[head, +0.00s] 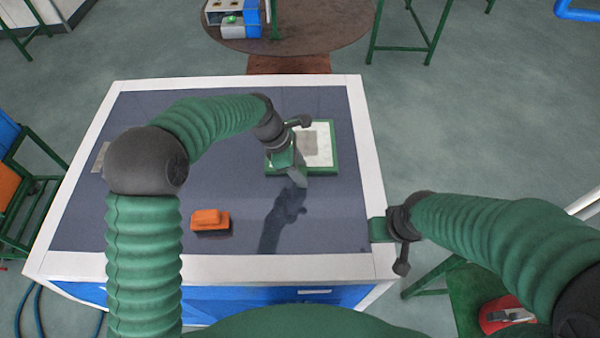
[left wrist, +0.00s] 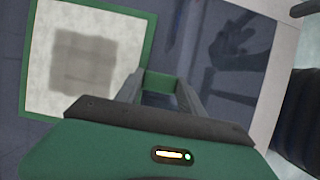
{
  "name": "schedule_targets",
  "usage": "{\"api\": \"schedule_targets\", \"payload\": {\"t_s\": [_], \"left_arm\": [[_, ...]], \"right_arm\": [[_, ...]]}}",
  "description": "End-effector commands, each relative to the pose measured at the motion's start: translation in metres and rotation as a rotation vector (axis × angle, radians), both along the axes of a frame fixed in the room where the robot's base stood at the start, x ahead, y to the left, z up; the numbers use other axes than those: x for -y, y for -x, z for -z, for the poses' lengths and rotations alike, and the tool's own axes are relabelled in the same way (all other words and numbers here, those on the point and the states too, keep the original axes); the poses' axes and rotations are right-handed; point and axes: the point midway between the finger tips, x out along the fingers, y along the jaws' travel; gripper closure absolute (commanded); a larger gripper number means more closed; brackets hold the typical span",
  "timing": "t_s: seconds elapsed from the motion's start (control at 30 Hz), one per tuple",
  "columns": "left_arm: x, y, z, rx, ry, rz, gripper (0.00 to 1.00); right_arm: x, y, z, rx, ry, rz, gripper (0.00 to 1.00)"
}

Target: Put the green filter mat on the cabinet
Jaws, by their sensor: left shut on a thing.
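The green filter mat (head: 330,150), a green frame around a pale sheet with a grey square, is over the dark top of the white-rimmed blue cabinet (head: 210,268). It also shows at the left of the left wrist view (left wrist: 38,60). My left gripper (head: 290,175) is at the mat's near left corner, shut on its frame; the exact grip is partly hidden. Whether the mat lies flat on the top or is slightly above it, I cannot tell. My right gripper (head: 378,229) is by the cabinet's right edge, away from the mat, and its jaws are unclear.
An orange block-like object (head: 210,220) lies on the cabinet top, left of the mat. A small pale plate (head: 101,157) lies at the left edge. A round brown table (head: 310,30) stands behind. The top's near right area is clear.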

Motion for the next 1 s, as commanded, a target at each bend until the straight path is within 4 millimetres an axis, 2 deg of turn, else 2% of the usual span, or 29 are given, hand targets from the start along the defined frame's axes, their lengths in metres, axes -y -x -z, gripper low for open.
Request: {"api": "schedule_targets", "payload": {"t_s": [0.13,0.17,0.3,0.57,0.67,0.77,1.0], "left_arm": [[0.0,0.0,0.0,-0.001,0.0,0.0,1.0],[0.0,0.0,0.001,-0.002,-0.001,0.0,0.52],[0.0,0.0,0.0,-0.002,0.0,0.001,0.34],[0.0,0.0,0.0,-0.001,0.0,0.0,0.33],[-0.001,0.0,-0.007,0.0,0.0,0.0,0.33],[-0.007,0.0,-0.027,0.001,0.0,-0.001,0.33],[-0.031,0.0,-0.088,0.0,-0.001,-0.002,0.33]], "right_arm": [[0.0,0.0,-0.001,0.001,0.0,0.0,0.64],[0.0,0.0,-0.001,0.001,0.0,0.0,0.64],[0.0,0.0,-0.002,0.001,0.0,0.0,0.64],[0.0,0.0,-0.002,0.001,0.0,0.0,0.64],[0.0,0.0,-0.007,0.001,0.0,0.0,0.64],[0.0,0.0,-0.024,0.001,0.0,0.0,0.64],[0.0,-0.001,-0.078,0.001,0.0,0.0,0.64]]}}
